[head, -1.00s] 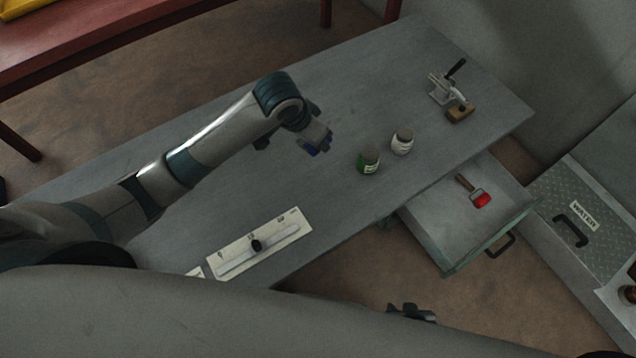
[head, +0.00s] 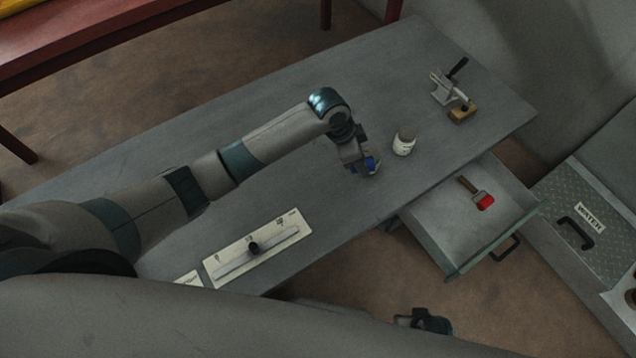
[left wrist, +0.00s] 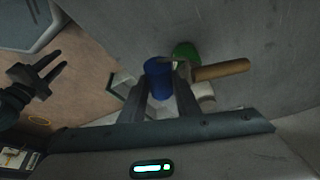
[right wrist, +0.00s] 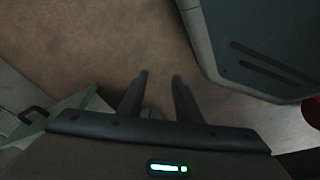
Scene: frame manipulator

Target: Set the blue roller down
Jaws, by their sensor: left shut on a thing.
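The blue roller (head: 370,162) is in my left gripper (head: 362,166), over the table toward its front edge. In the left wrist view, the blue roller (left wrist: 158,80) sits between the fingers of my left gripper (left wrist: 162,72), and a wooden handle (left wrist: 222,70) sticks out to the right. I cannot tell whether the roller touches anything beneath it. My right gripper (right wrist: 160,76) is open and empty over the floor, low in front of the table. It also shows at the left of the left wrist view (left wrist: 50,68).
A green can (left wrist: 186,50) is close behind the roller, mostly hidden in the head view. A white jar (head: 404,142) stands beside it. An open drawer (head: 440,225) holds a red brush (head: 483,200). A slider panel (head: 258,248) lies front left; the back table (head: 270,110) is clear.

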